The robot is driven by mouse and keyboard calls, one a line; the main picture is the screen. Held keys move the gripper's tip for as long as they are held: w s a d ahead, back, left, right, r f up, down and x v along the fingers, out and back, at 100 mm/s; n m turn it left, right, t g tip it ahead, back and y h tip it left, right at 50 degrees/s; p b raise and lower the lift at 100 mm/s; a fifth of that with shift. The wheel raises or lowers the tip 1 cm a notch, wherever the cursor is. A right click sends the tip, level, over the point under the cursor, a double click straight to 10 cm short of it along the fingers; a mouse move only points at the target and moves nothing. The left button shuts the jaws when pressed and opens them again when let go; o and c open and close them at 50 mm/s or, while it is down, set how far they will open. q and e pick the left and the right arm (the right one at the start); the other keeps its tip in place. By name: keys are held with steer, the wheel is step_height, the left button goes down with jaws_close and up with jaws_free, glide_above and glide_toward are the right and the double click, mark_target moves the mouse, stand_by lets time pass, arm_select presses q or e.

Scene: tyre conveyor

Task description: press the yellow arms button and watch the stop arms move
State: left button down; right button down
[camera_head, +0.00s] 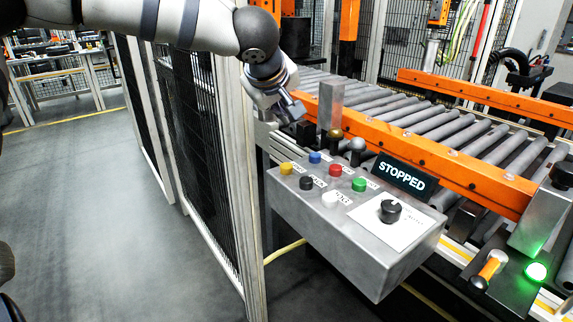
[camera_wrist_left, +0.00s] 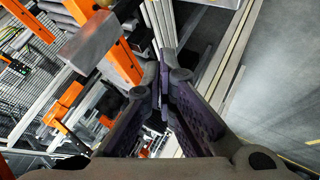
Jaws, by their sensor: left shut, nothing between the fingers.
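The yellow button (camera_head: 286,168) is at the left end of the top of a grey control box (camera_head: 355,262). My left gripper (camera_head: 303,128) hangs behind and above that end of the box, apart from the yellow button. In the left wrist view its fingers (camera_wrist_left: 163,82) are closed together with nothing between them. The yellow button cannot be made out in the left wrist view. I cannot tell for sure which parts are the stop arms. My right gripper is not in view.
Blue (camera_head: 315,157), red (camera_head: 335,170), green (camera_head: 359,184), black (camera_head: 306,182) and white (camera_head: 329,199) buttons sit close by. A dark knob (camera_head: 390,211) and a "STOPPED" display (camera_head: 401,176) are to the right. A roller conveyor (camera_head: 440,125) lies behind, a mesh fence (camera_head: 190,130) left.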

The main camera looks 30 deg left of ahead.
mark_target(283, 166)
arm_select(q)
step_height(283, 166, down, 8)
steer(key=shift+f, duration=0.25)
stand_by(1.5)
steer(key=shift+f, duration=0.35)
